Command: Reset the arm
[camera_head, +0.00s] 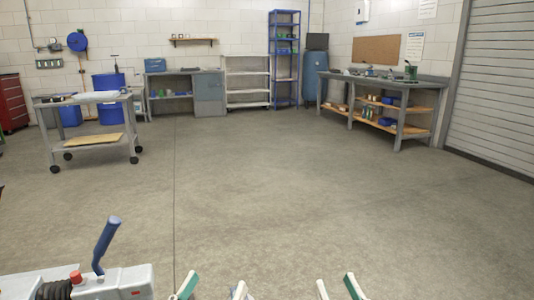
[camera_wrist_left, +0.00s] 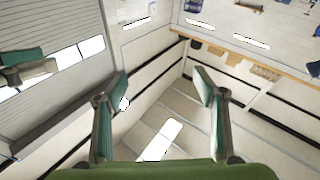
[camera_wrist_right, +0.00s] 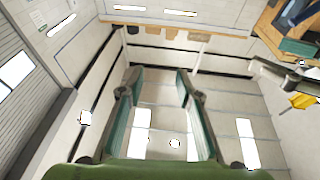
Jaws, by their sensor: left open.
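My left gripper (camera_head: 213,289) shows at the bottom edge of the head view, with its two fingertips apart. In the left wrist view its green-and-grey fingers (camera_wrist_left: 160,80) stand wide apart with nothing between them. My right gripper (camera_head: 337,288) is to its right at the same bottom edge. In the right wrist view its fingers (camera_wrist_right: 157,75) are also apart and empty, with a narrower gap. Both wrist views look past the fingers at walls and bright ceiling lights. Most of both arms is hidden below the head view.
A grey machine part with a blue lever (camera_head: 106,245) stands at the lower left, near my left gripper. The concrete floor (camera_head: 270,190) ahead is clear. A wheeled cart (camera_head: 92,133) is at left, a workbench (camera_head: 405,113) at right, and shelves (camera_head: 247,80) at the back.

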